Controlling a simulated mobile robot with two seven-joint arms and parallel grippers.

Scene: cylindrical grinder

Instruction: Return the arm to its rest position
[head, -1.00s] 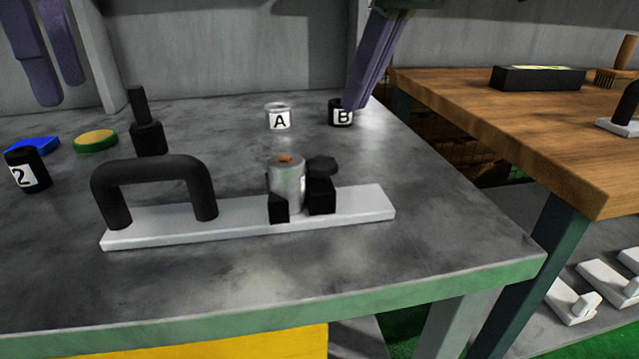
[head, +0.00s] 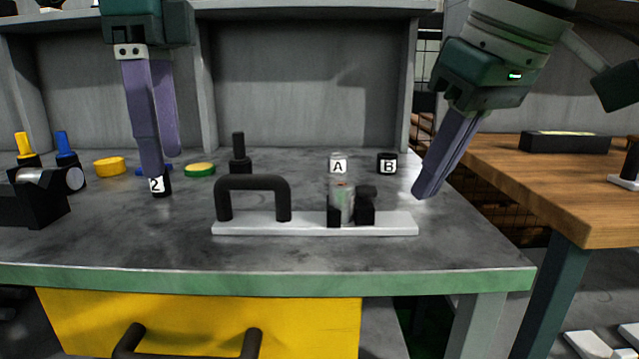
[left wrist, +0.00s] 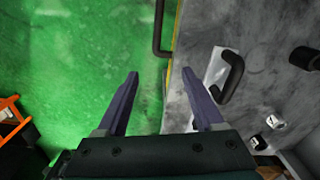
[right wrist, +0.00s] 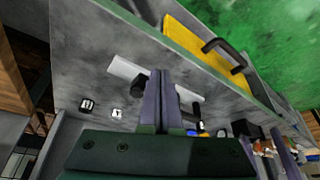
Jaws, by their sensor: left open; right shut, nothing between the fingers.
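My left gripper (head: 162,162) hangs open and empty at the left of the head view, with its fingers in front of the back of the bench. In the left wrist view it (left wrist: 160,76) shows spread fingers with green floor between them. My right gripper (head: 424,193) is shut and empty at the bench's right side, right of the black cup B (head: 387,163). In the right wrist view its fingers (right wrist: 164,74) are together. A white fixture plate (head: 308,229) with a black handle (head: 252,184) holds a translucent cylinder (head: 341,203) beside a black clamp.
The grey bench (head: 150,240) has clear room at its front. A yellow drawer (head: 200,325) is below. A wooden table (head: 550,195) is to the right.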

